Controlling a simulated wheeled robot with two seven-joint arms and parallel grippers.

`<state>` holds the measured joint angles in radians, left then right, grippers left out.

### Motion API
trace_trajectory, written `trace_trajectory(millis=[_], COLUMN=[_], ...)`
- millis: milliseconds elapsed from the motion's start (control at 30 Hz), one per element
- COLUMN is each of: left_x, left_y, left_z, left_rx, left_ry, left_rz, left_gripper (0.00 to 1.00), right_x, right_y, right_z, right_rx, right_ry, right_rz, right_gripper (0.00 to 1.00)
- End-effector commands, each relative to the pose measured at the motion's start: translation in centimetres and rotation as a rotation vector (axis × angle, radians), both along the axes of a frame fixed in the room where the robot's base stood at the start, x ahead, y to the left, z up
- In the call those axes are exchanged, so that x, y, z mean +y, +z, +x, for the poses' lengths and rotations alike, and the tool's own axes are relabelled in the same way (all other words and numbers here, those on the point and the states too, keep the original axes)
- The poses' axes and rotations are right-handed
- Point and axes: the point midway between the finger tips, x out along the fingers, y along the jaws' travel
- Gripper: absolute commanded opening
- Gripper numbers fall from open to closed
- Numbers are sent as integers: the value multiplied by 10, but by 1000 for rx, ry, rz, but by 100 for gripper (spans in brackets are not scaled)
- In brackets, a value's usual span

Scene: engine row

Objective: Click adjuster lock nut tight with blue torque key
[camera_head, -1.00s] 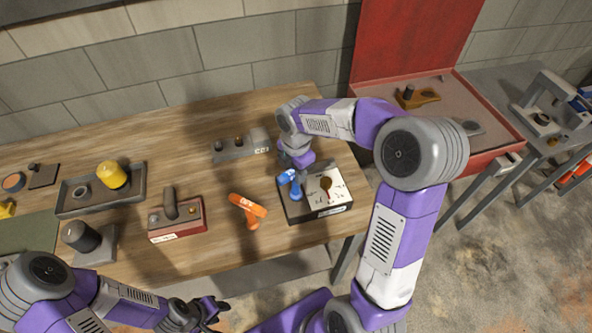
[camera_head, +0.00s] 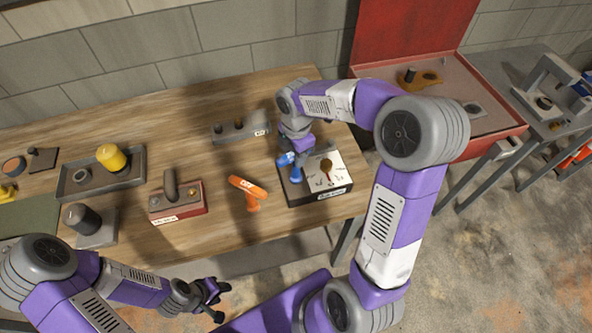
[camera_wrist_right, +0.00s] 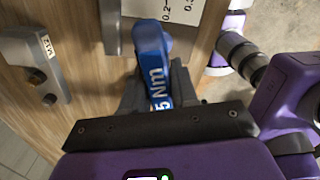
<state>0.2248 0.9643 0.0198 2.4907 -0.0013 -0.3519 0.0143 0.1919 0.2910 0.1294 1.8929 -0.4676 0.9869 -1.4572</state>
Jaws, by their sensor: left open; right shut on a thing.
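The blue torque key (camera_head: 296,174) stands at the left side of a black box with a white top plate (camera_head: 342,178). My right gripper (camera_head: 300,155) is shut on the key's blue handle. In the right wrist view the handle (camera_wrist_right: 153,68), marked "5 Nm", lies between the jaws (camera_wrist_right: 160,85). I cannot make out the adjuster lock nut; the key and gripper cover that part of the box. My left gripper (camera_head: 216,300) is open and empty in front of the table edge.
An orange key (camera_head: 249,188) stands left of the box. A red block (camera_head: 178,206), a grey block (camera_head: 232,133) and a tray with a yellow-topped part (camera_head: 112,157) share the table. A red case (camera_head: 440,88) is at the right. Bare wood lies left of the grey block.

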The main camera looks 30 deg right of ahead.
Motion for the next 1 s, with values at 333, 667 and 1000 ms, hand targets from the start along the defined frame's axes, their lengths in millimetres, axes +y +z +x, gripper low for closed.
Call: trace_trajectory(millis=[333, 667, 1000], left_x=[0, 0, 0], left_y=[-1, 24, 46], left_z=[0, 0, 0], left_rx=[0, 0, 0], left_ry=[0, 0, 0], left_rz=[0, 0, 0], left_gripper=[43, 43, 43], right_x=[1, 1, 1], right_y=[-1, 29, 55], right_z=[-1, 0, 0], right_rx=[4, 0, -1], right_ry=[-150, -148, -147], right_rz=[2, 2, 1], right_gripper=[0, 0, 0])
